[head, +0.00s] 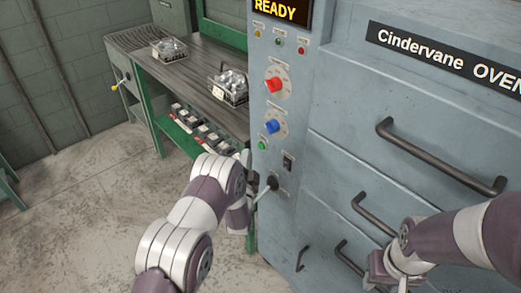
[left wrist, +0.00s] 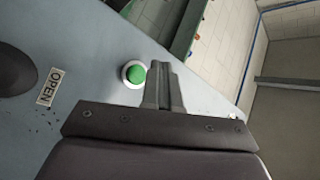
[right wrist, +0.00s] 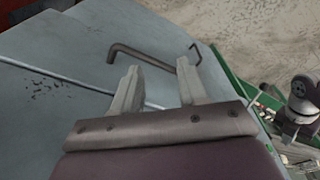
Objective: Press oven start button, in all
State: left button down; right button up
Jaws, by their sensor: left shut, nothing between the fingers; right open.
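The oven (head: 345,95) has a grey front with a control panel at its left side. A green button (head: 262,145) sits low on the panel's left edge; it also shows large in the left wrist view (left wrist: 134,74), with a pale ring around it. My left gripper (head: 246,160) is shut and empty, close to the panel. In the left wrist view its fingers (left wrist: 161,75) lie just right of the button; I cannot tell whether they touch the panel. My right gripper (right wrist: 160,82) is open and empty in front of the lower drawers, near a handle (right wrist: 140,57).
A black switch (head: 288,162) is below right. A bench (head: 185,68) with wire baskets (head: 230,88) stands at the left. Drawer handles (head: 440,158) stick out at right.

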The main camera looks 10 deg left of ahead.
aim_at(261, 146)
pick_arm(q)
jog(key=shift+w+d+b, duration=0.35)
jog(key=shift+w+d, duration=0.3)
jog(key=shift+w, duration=0.2)
dwell(1.5)
jog(key=shift+w+d+b, duration=0.25)
jog(key=shift+w+b, duration=0.05)
jog(key=shift+b, duration=0.1)
jog(key=shift+w+d+b, duration=0.25)
jog(key=shift+w+b, duration=0.05)
jog(key=shift+b, duration=0.05)
dwell(0.4)
jog(key=shift+s+a, duration=0.1)
dwell(0.3)
jog(key=shift+s+a, duration=0.4)
jog(key=shift+s, duration=0.1)
